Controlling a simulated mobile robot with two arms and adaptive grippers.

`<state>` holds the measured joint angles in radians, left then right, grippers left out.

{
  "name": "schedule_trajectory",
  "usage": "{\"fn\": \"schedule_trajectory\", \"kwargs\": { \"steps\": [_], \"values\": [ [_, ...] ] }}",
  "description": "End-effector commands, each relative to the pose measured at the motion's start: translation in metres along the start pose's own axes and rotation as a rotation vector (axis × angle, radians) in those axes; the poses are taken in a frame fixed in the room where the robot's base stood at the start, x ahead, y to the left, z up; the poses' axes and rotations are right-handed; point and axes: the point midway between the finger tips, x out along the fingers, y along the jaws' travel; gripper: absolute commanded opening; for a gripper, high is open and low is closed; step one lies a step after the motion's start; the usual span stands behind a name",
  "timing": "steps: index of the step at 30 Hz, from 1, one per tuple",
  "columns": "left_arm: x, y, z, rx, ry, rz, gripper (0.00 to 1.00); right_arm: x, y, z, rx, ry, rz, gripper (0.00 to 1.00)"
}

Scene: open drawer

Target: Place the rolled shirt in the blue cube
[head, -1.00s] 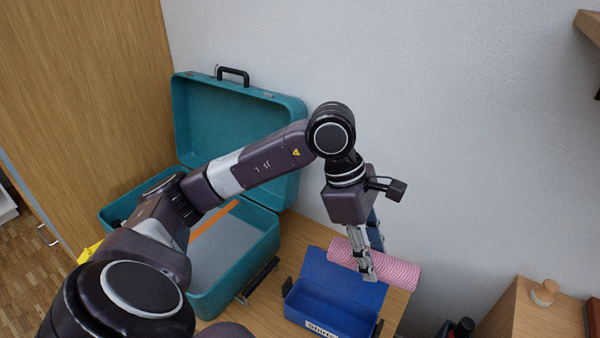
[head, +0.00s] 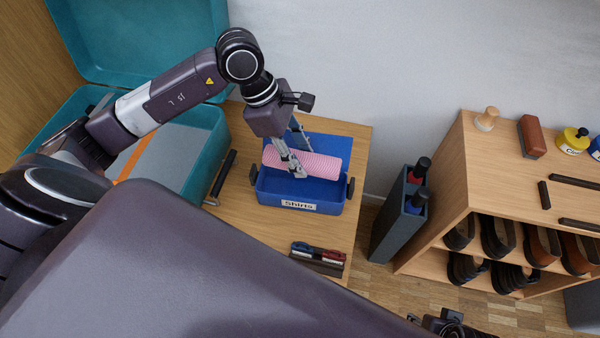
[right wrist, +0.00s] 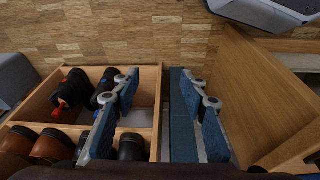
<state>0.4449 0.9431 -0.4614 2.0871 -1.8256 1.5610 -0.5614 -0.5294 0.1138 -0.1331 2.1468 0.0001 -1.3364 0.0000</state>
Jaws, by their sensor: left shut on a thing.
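The pink rolled shirt (head: 322,166) is held crosswise at the blue box (head: 318,191), which has a "Shirts" label on its front. The roll appears to lie inside the opening, but I cannot tell whether it touches the bottom.
The open teal suitcase (head: 205,125) stands left of the box. Small red and blue items (head: 318,256) lie at the table's front edge. A dark bin with bottles (head: 390,228) and a wooden shoe shelf (head: 455,200) are at right.

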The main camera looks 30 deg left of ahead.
Motion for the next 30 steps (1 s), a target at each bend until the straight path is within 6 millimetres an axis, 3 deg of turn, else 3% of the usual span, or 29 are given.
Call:
{"fn": "schedule_trajectory", "kwargs": {
  "steps": [1, 8, 15, 30],
  "values": [
    [0.011, -0.001, -0.004, -0.001, -0.001, -0.004, 0.02, -0.004, 0.0, -0.001, 0.0, 0.005, 0.001, 0.4],
    [0.029, 0.0, -0.012, 0.0, -0.001, -0.001, 0.02, -0.017, 0.0, -0.003, 0.001, 0.009, 0.001, 0.4],
    [0.06, 0.0, -0.024, -0.001, -0.002, -0.001, 0.02, -0.038, 0.001, -0.006, 0.002, 0.02, 0.002, 0.4],
    [0.065, 0.0, -0.027, 0.001, -0.001, 0.001, 0.02, -0.046, 0.001, -0.007, 0.003, 0.025, 0.003, 0.4]
  ]
}}
